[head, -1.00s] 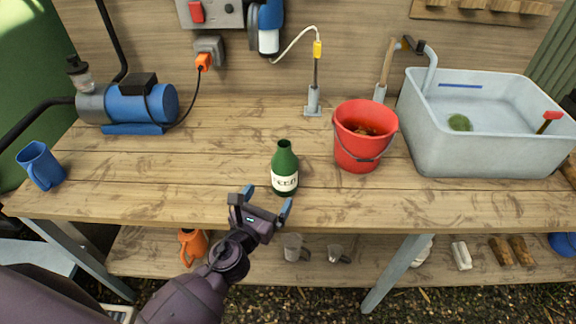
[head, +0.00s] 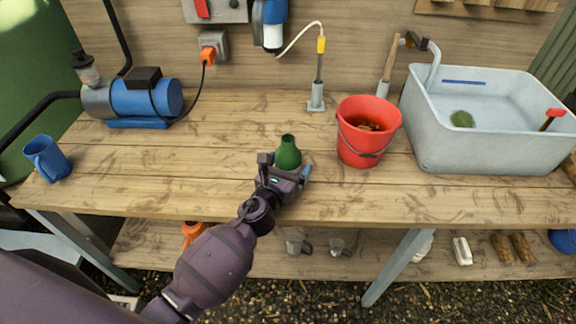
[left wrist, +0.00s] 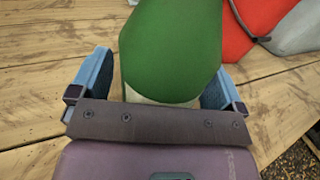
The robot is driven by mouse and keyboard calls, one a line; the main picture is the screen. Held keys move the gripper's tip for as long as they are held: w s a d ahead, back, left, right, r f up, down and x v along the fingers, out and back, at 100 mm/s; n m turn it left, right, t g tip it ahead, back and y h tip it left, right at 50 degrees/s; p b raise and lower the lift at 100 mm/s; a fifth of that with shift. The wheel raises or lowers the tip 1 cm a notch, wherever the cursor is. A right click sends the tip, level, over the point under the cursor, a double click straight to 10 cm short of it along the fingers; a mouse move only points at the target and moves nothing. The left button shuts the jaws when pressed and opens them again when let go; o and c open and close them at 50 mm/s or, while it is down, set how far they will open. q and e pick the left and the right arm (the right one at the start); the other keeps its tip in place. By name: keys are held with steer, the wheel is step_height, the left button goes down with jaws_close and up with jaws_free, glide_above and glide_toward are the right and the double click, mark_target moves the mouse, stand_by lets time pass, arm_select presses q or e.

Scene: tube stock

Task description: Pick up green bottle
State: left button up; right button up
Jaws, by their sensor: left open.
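The green bottle (head: 288,153) stands upright near the front middle of the wooden workbench. Its lower part and label are hidden behind my left gripper (head: 285,166) in the head view. In the left wrist view the bottle (left wrist: 172,50) fills the middle, between the two blue fingers of my left gripper (left wrist: 160,80). The fingers are open, one on each side of the bottle. I cannot tell whether either finger touches it. My right gripper is not in view.
A red bucket (head: 367,143) stands just right of the bottle, with a grey basin (head: 480,148) beyond it. A blue mug (head: 46,158) and a blue pump (head: 145,98) are at the left. The bench (head: 200,180) is clear left of the bottle.

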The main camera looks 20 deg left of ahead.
mark_target(288, 137)
arm_select(q)
steer(key=shift+c, duration=0.2)
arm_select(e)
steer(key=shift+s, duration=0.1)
arm_select(q)
steer(key=c, duration=1.2)
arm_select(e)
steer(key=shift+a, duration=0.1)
arm_select(q)
steer(key=shift+o, duration=0.2)
steer(key=shift+r, duration=0.2)
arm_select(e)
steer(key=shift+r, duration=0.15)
